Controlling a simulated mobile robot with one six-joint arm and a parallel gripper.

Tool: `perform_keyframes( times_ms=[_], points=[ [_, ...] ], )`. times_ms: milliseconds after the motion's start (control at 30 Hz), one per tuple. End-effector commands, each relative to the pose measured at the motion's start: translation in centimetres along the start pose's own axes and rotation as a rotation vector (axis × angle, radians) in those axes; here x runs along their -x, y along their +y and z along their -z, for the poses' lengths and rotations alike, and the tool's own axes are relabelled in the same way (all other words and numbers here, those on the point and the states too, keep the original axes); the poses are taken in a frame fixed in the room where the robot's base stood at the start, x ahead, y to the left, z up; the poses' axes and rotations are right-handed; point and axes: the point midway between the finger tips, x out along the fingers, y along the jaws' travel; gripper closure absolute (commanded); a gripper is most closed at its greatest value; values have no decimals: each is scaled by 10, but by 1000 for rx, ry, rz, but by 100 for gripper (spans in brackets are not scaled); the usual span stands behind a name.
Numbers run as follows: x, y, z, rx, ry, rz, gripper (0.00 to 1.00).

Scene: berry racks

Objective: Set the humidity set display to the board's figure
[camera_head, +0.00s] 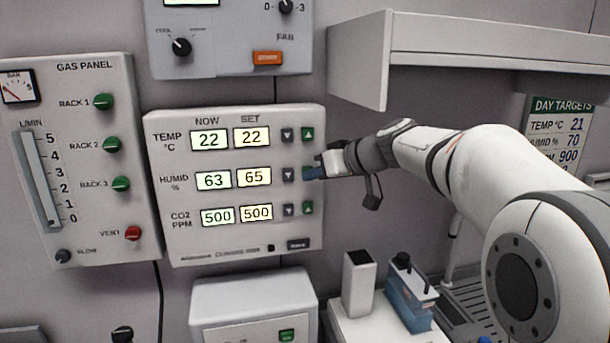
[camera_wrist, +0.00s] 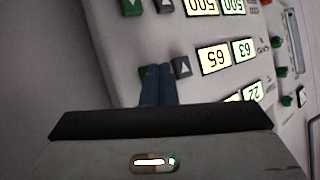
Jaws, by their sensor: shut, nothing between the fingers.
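The control panel (camera_head: 185,244) hangs on the wall. Its humidity set display (camera_head: 254,176) reads 65, and the humidity now display (camera_head: 213,180) reads 63. The day targets board (camera_head: 563,106) at the right gives humidity 70, partly hidden by my arm. My gripper (camera_head: 311,173) is shut and empty, its blue fingertips at the green humidity up button, which they largely cover; I cannot tell whether they press it. The grey humidity down button (camera_head: 288,175) is just left of them. In the wrist view the shut fingers (camera_wrist: 158,72) point at the panel, near the upside-down 65 display (camera_wrist: 214,58).
The temperature set display (camera_head: 252,137) reads 22 and the CO2 set display (camera_head: 256,212) reads 500; their buttons sit close above and below my fingertips. A shelf (camera_head: 470,45) juts out above my arm. A blue container (camera_head: 410,300) stands below.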

Motion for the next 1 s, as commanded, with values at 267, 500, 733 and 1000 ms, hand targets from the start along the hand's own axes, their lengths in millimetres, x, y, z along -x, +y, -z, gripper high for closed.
perform_keyframes(
  times_ms=[267,500,733,1000],
  points=[
    [0,0,0,0,1,0,100],
    [4,-3,-4,1,2,-1,100],
    [12,-8,-10,0,2,-1,100],
    [13,-9,-9,0,1,-1,100]
  ],
)
